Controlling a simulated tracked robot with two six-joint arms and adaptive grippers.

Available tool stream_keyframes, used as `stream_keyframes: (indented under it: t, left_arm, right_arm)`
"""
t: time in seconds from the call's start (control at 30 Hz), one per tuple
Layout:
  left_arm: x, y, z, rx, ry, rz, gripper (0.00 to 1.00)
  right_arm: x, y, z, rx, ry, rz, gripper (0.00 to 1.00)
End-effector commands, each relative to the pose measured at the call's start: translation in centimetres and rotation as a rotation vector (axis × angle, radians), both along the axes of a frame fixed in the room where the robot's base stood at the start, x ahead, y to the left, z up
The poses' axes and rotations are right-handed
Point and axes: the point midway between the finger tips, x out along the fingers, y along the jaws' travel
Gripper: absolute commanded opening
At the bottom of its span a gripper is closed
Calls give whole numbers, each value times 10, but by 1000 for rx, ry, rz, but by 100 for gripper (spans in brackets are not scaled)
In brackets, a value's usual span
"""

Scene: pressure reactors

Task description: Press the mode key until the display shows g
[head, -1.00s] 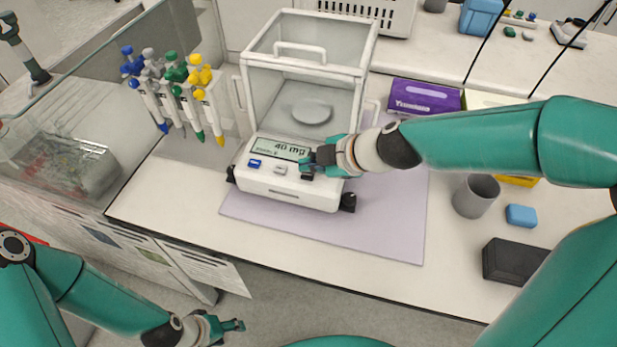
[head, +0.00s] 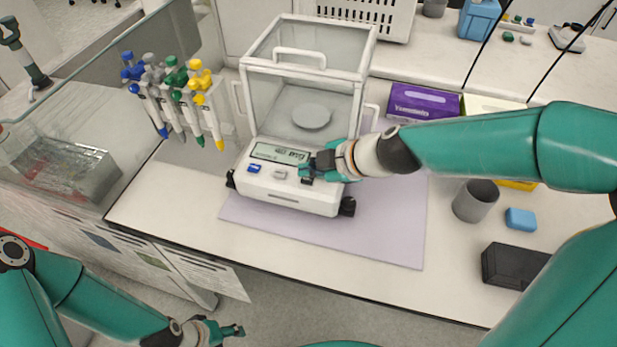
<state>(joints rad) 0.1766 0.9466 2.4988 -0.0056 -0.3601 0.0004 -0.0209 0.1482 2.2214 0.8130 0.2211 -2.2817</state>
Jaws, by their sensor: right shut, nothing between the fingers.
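The balance (head: 285,195) stands on the bench with its glass draft shield (head: 310,60) behind the front panel. Its display (head: 272,152) is lit; characters show at its right end, close to my gripper, too small to read surely. Below it are a blue key (head: 254,169), a grey key (head: 280,174) and a dark key (head: 307,180). Key labels are not legible. My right gripper (head: 308,169) is shut and empty, its tips at the dark key; I cannot tell whether they touch it. My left gripper (head: 236,330) hangs low, in front of the bench, away from the balance.
A pipette rack with several pipettes (head: 180,100) stands left of the balance. A lilac mat (head: 385,235) lies under it. To the right are a purple box (head: 424,101), a grey cup (head: 475,201), a blue block (head: 520,219) and a black box (head: 512,265).

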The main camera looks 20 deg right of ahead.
Motion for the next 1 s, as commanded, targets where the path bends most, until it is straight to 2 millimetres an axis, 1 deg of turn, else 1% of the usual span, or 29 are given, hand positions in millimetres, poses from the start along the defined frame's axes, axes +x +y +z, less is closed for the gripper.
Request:
stream_keyframes:
  t: [0.33,0.67,1.0]
  left_arm:
    - [0,0,-1,0,0,0,57]
    - [0,0,-12,0,0,0,57]
    - [0,0,-12,0,0,0,57]
  right_arm:
    - [0,0,0,-1,0,1,0]
    - [1,1,-8,0,-1,1,0]
    - [1,1,-7,0,-1,1,0]
